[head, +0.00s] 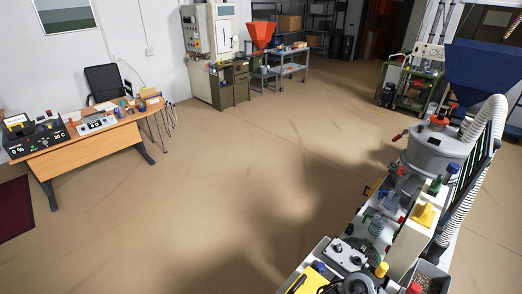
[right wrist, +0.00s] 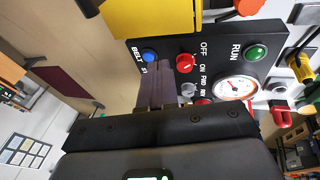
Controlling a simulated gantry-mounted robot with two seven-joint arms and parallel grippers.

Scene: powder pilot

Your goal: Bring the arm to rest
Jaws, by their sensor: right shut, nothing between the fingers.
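My right gripper (right wrist: 158,85) shows in the right wrist view, its dark fingers together with nothing between them. It is in front of a black control panel (right wrist: 218,62) and hides part of it. The panel has a blue button (right wrist: 149,55), a red OFF/ON knob (right wrist: 185,63), a grey FWD/REV knob (right wrist: 189,90), a green RUN button (right wrist: 256,53) and a round gauge (right wrist: 236,90). Whether the fingers touch the panel, I cannot tell. No gripper shows in the head view, and my left gripper is in neither view.
A yellow part (right wrist: 155,20) stands close beyond the panel. In the head view, the powder machine (head: 432,150) with its blue hopper (head: 485,68) fills the right side. A wooden desk (head: 90,150) stands at the left. The floor (head: 240,170) between is clear.

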